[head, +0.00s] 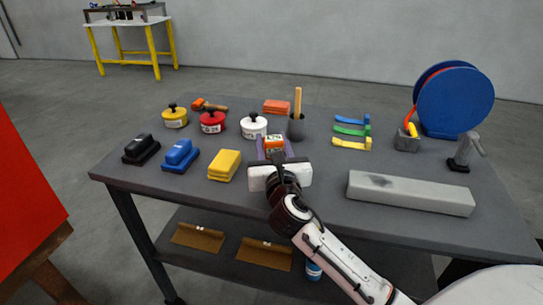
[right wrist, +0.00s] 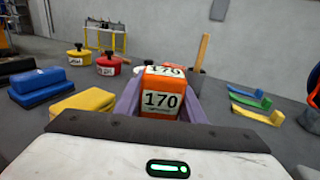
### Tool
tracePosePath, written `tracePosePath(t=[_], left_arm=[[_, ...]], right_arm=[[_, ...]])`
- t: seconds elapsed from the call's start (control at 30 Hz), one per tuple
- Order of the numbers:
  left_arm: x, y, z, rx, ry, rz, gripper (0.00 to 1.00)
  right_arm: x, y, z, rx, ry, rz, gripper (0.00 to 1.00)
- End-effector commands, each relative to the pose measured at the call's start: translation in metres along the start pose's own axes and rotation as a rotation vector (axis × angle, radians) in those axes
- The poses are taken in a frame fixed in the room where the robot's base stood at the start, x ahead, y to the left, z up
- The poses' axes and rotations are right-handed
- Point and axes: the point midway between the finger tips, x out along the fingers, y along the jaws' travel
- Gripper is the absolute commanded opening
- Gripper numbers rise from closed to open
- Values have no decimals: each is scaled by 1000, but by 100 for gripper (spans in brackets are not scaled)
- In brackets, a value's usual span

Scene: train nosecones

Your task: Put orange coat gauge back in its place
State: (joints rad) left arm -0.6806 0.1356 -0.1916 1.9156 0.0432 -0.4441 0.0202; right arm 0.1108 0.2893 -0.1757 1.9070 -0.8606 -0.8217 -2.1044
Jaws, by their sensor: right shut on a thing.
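The orange coat gauge (head: 274,143) is a small orange block with white labels, reading 170 in the right wrist view (right wrist: 163,101). My right gripper (head: 275,148) is shut on it, with a purple finger on each side. In the head view the gripper is over the middle of the grey table (head: 318,213). I cannot tell whether the gauge touches the tabletop. The gripper's white body hides the table just in front of it. My left gripper is not in view.
Behind the gauge stand a white tin (head: 253,128) and a dark cup (head: 296,129) with a wooden handle. A yellow block (head: 224,166) lies left, coloured scrapers (head: 352,131) right. A long grey bar (head: 410,193) lies front right. Bare tabletop shows between them.

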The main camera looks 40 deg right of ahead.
Motion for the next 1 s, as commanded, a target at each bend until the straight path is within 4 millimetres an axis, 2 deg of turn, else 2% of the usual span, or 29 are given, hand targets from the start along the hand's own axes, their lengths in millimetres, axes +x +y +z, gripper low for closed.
tracePosePath(t=[0.03,0.13,0.57,0.6,0.7,1.0], left_arm=[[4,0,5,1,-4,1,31],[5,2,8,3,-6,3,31],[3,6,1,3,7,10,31],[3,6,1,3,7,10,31],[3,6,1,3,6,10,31],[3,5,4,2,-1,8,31]], right_arm=[[0,0,-13,0,2,-1,10],[0,0,-24,1,0,-1,10],[0,0,-30,0,-1,0,10],[0,0,-30,1,0,0,41],[0,0,-30,1,0,0,54],[0,0,-27,1,-1,0,54]])
